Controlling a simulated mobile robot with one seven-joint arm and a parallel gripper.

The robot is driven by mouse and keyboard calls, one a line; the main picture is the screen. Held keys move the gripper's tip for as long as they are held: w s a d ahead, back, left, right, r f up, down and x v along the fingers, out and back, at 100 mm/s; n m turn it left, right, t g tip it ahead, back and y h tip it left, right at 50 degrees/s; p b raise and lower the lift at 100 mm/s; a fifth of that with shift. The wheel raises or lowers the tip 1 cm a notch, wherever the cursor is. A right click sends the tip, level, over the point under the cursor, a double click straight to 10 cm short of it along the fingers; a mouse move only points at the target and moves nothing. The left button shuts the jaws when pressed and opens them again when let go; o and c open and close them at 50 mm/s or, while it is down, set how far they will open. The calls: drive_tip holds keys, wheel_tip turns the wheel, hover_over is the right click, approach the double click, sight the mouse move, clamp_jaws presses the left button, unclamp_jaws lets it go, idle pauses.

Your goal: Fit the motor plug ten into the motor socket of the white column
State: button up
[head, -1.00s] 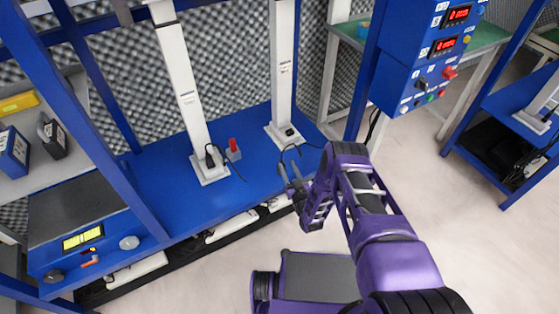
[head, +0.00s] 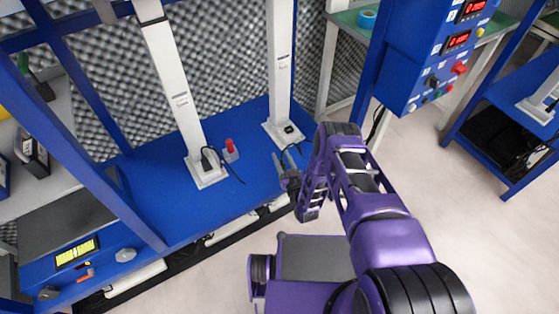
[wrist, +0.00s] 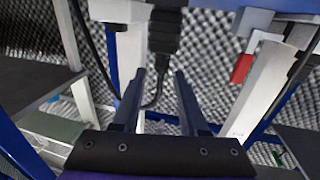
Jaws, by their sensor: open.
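Two white columns stand on a blue bench: a left column (head: 172,90) and a right column (head: 281,70). A black plug (head: 207,160) with a cable is at the left column's foot. A small black part (head: 289,129) sits on the right column's foot, and a cable runs from there toward my gripper. My gripper (head: 281,156) is over the bench's front edge, just in front of the right column. In the wrist view my gripper (wrist: 160,73) is open, with a black ribbed plug (wrist: 165,35) ahead between its fingers, not gripped. I cannot read a number on it.
A red-topped grey piece (head: 230,149) stands beside the left column; the red part (wrist: 243,65) also shows in the wrist view. A blue control box (head: 425,60) is at the right. Blue bench surface (head: 150,185) is clear left of the left column.

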drive_tip(key=shift+w, duration=0.1)
clamp_jaws()
idle(1.4)
